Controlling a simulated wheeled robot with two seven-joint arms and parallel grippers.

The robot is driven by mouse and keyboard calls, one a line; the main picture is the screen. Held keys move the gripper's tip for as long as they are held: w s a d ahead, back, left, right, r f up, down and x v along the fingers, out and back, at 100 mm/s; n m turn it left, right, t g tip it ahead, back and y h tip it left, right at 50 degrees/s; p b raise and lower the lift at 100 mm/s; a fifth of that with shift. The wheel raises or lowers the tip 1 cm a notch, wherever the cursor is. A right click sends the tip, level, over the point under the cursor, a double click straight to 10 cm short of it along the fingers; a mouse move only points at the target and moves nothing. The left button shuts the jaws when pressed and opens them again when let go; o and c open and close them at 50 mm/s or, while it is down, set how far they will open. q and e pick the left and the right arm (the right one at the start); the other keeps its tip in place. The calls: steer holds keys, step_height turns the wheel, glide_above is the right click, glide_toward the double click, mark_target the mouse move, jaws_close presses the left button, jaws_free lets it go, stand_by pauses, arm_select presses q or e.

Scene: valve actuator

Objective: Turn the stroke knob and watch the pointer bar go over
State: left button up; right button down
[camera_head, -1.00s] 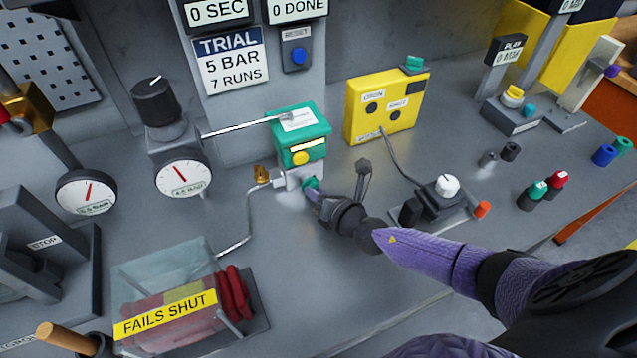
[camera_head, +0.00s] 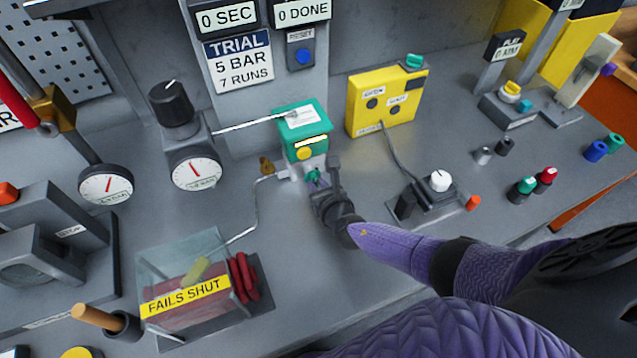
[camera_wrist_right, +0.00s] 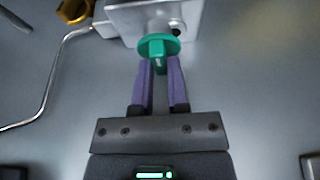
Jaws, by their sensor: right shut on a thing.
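The green stroke knob (camera_head: 313,177) projects from the front of the metal block below the green actuator box (camera_head: 291,117); its round flange and grip (camera_wrist_right: 158,47) show in the right wrist view. My right gripper (camera_head: 317,183) is shut on the knob's grip, with the purple fingers (camera_wrist_right: 159,72) on either side of it. A pale bar with a yellow edge (camera_head: 311,141), which looks like the pointer bar, lies nearly level on the box front above a yellow disc (camera_head: 304,154). My left gripper is not in view.
A yellow box (camera_head: 388,100) stands to the right, with its cable running to a white-knobbed unit (camera_head: 440,181). A brass fitting (camera_head: 267,166) and thin tube are left of the knob. A clear box marked FAILS SHUT (camera_head: 185,297) is at front left. Bare bench lies between.

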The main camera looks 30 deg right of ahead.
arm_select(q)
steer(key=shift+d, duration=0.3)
arm_select(e)
steer(key=c, duration=0.6)
jaws_free()
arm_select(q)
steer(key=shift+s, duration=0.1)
arm_select(e)
steer(key=shift+s+r, duration=0.1)
steer(key=shift+s, duration=0.05)
steer(key=p+v, duration=0.4)
steer(key=v, duration=0.5)
steer(key=shift+r+p, duration=0.1)
steer(key=shift+p, duration=0.25)
steer(key=shift+s, duration=0.3)
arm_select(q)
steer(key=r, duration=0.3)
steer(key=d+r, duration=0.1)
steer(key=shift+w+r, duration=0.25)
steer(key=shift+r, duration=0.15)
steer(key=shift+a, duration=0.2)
